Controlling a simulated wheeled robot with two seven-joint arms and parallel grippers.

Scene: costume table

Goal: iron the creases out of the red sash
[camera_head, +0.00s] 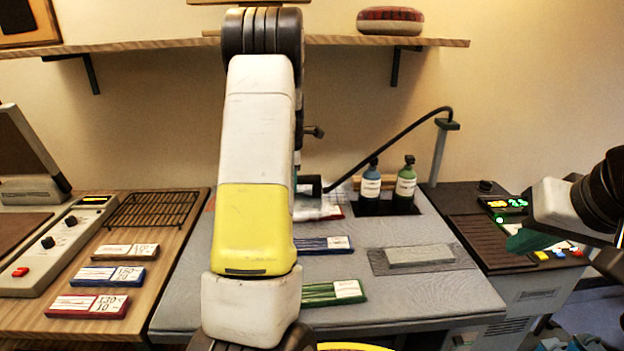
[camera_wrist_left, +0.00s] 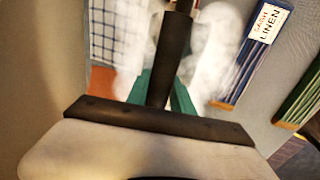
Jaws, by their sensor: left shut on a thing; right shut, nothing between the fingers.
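My left gripper (camera_wrist_left: 160,95) is shut on a dark upright handle (camera_wrist_left: 176,50), which looks like the iron's. White steam surrounds it and hides the sole. My right gripper (camera_head: 530,240) is shut and empty at the right.
A blue strip (camera_head: 322,245) and a green strip (camera_head: 333,292) lie on the grey board (camera_head: 420,309). Two bottles (camera_head: 371,183) (camera_head: 405,182) stand behind. A grey block (camera_head: 420,255) lies on a mat at the right. A wire rack (camera_head: 150,210) stands left.

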